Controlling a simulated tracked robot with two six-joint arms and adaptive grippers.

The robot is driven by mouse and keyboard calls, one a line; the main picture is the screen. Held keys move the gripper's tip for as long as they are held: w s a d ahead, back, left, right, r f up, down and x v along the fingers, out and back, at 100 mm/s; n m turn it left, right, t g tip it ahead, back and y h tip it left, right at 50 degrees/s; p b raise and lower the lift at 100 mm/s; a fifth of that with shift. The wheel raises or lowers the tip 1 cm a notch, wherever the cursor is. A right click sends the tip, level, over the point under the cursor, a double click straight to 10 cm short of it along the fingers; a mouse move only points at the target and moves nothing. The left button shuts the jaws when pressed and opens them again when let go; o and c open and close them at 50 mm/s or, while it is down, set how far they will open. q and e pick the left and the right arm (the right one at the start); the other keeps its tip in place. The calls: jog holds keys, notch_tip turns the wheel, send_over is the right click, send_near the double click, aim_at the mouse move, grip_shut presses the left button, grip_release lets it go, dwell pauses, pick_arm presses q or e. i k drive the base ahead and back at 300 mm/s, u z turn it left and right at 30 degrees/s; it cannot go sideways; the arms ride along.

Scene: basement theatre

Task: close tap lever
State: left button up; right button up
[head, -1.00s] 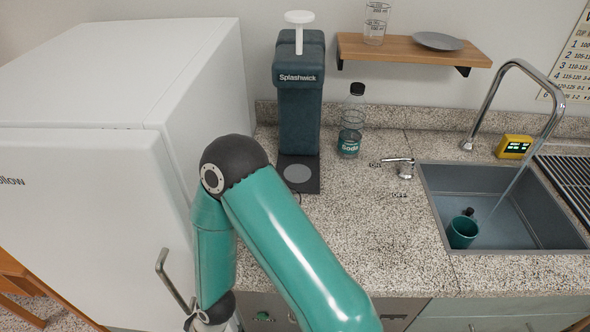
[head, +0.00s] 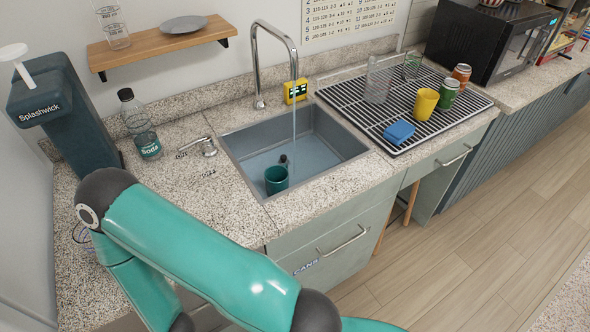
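The chrome tap lever (head: 207,147) stands on the speckled counter just left of the sink, its handle pointing left. The tall curved faucet (head: 259,60) rises behind the sink (head: 340,134). A thin stream of water (head: 294,120) falls from its spout into the basin. A teal mug (head: 276,180) stands in the sink near its front left, with a small dark knob beside it. A teal arm of mine crosses the lower left, in front of the lever and apart from it. Neither gripper is in view.
A soda bottle (head: 141,128) and a dark Splashwick dispenser (head: 62,112) stand left of the lever. A yellow device (head: 295,92) is behind the sink. The drying rack (head: 350,98) on the right holds a yellow cup, cans and a blue sponge. Counter around the lever is clear.

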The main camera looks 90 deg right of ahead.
aim_at(205, 139)
jog(key=z, duration=0.2)
jog(key=i, duration=0.25)
jog(key=z, duration=3)
jog(key=k, duration=1.05)
jog(key=u, duration=0.45)
jog(key=i, duration=1)
jog(key=u, duration=0.2)
